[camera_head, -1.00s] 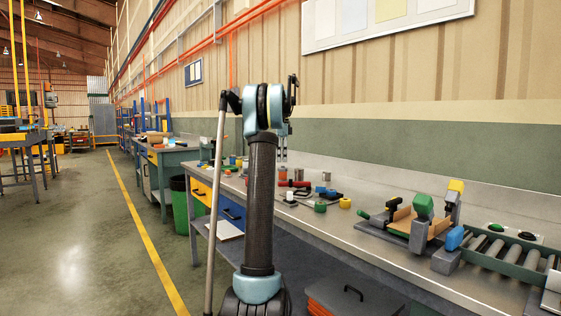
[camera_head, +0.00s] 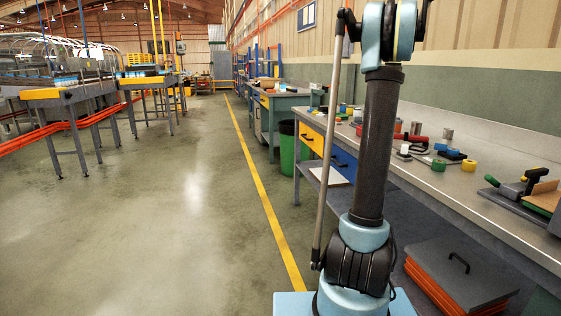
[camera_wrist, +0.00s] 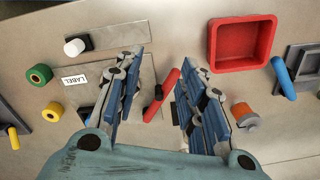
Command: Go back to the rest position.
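My gripper (camera_wrist: 160,66) is open in the wrist view, its two blue and grey fingers spread apart with nothing held between them. It points down at the workbench. A red-handled tool (camera_wrist: 167,88) lies on the bench beyond the gap between the fingers. My arm stands upright in the head view, and its upper end leaves the top of the picture. The gripper cannot be made out in the head view.
The workbench (camera_head: 455,205) runs along the right. On it in the wrist view are a red tray (camera_wrist: 241,65), a green roll (camera_wrist: 40,74), a yellow roll (camera_wrist: 52,112) and a label card (camera_wrist: 74,77). A green bin (camera_head: 288,147) stands by the bench. Open floor lies left.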

